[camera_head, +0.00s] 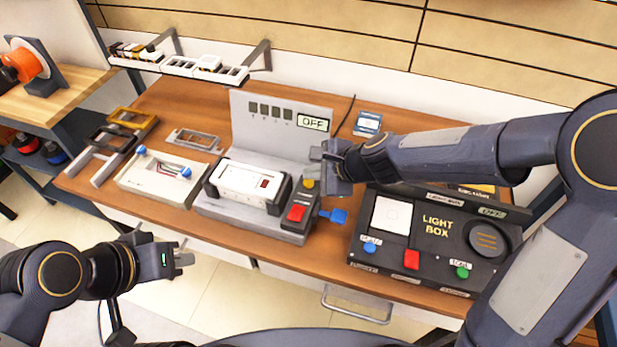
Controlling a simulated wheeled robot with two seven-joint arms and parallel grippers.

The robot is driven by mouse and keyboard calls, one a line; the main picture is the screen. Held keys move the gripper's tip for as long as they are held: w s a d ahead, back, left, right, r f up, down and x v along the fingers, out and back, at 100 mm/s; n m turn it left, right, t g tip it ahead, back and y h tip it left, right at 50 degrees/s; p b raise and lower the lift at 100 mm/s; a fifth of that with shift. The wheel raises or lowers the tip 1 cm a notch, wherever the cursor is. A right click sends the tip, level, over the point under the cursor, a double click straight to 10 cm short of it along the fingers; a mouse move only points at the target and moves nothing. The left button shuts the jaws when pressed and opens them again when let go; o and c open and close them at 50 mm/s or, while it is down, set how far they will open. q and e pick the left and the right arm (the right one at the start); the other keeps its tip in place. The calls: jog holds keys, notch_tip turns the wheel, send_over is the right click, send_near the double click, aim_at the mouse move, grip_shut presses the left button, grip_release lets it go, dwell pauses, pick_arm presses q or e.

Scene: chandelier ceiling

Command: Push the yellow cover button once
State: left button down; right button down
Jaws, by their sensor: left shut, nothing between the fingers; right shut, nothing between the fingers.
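The yellow button (307,183) sits on a dark control strip on the right side of the grey test fixture (212,208). A red button (296,213) is on the same strip, nearer the front. My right gripper (318,162) is shut and empty, with its fingertips just above and behind the yellow button. Part of the yellow button shows beside the gripper; I cannot tell whether they touch. My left gripper (187,260) is shut and empty, low in front of the table's front edge, away from the fixture.
A black light box (430,262) with several coloured buttons stands right of the fixture. A white device (245,184) lies in the fixture, below an upright panel (243,115) reading OFF. A blue part (338,216) sits beside the strip. A white tray (137,187) stands left.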

aim_at(313, 186)
jog(key=shift+r, duration=0.15)
notch_tip(313, 186, up, 5)
jog(key=p, duration=0.5)
dwell(0.3)
dwell(0.4)
jog(key=s+d+r+n, duration=0.7)
jog(key=s+d+r, duration=0.1)
jog(key=d, duration=0.1)
jog(key=s+d+f+n+h, duration=0.2)
jog(key=s+d+n, duration=0.5)
jog(key=s, duration=0.8)
jog(key=d+h, duration=0.1)
jog(key=d, duration=0.2)
jog(key=shift+s+d+n+h, duration=0.2)
jog(key=shift+d+n+h, duration=0.1)
